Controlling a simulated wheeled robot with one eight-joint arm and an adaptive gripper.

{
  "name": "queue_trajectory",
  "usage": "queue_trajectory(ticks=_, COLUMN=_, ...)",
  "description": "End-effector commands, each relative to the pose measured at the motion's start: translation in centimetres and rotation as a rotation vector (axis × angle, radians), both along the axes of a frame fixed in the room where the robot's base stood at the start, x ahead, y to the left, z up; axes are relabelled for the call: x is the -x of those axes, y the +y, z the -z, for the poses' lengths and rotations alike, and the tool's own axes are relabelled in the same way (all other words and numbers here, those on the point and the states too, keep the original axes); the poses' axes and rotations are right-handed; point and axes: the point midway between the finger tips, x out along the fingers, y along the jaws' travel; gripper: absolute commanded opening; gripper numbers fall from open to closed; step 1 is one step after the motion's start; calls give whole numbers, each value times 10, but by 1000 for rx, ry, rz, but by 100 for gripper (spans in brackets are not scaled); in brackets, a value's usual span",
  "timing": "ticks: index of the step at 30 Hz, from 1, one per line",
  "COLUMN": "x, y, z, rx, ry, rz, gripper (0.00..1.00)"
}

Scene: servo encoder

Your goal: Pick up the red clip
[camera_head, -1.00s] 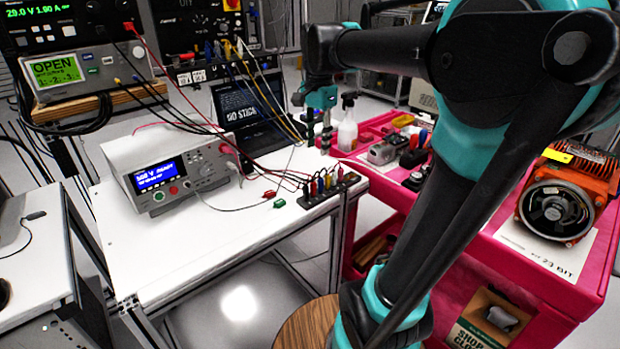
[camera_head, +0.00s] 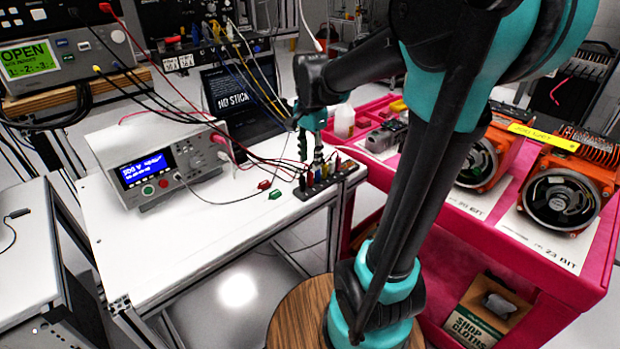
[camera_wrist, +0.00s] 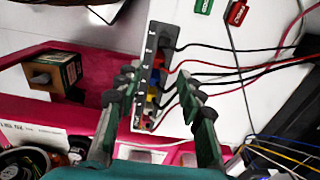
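The red clip (camera_head: 264,185) lies on the white bench top, left of the plug strip, next to a green clip (camera_head: 275,194). In the wrist view the red clip (camera_wrist: 237,13) is at the top edge, partly cut off, with a dark lead running from it. The green clip (camera_wrist: 203,6) is just left of it. My gripper (camera_head: 310,150) is above the plug strip, to the right of the red clip. In the wrist view my gripper (camera_wrist: 160,82) is open, with the strip seen between its fingers and nothing visibly held.
The black plug strip (camera_head: 322,188) with several coloured plugs and leads sits at the bench's right edge. The bench meter (camera_head: 160,167) stands left of the clips, with cables crossing above. A pink cart (camera_head: 560,270) stands to the right. The white bench front (camera_head: 200,240) is clear.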

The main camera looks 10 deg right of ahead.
Motion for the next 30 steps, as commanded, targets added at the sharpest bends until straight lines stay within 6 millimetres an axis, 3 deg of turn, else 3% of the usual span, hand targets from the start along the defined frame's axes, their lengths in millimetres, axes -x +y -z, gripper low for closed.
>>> queue_trajectory(ticks=7, x=0, y=0, z=15, rx=0, ry=0, rz=0, gripper=38)
queue_trajectory(ticks=16, x=0, y=-1, z=53, rx=-1, ry=-2, rz=0, gripper=38)
queue_trajectory(ticks=26, x=0, y=-1, z=59, rx=-1, ry=-3, rz=0, gripper=38)
queue_trajectory(ticks=30, x=0, y=-1, z=59, rx=-1, ry=-3, rz=-1, gripper=23)
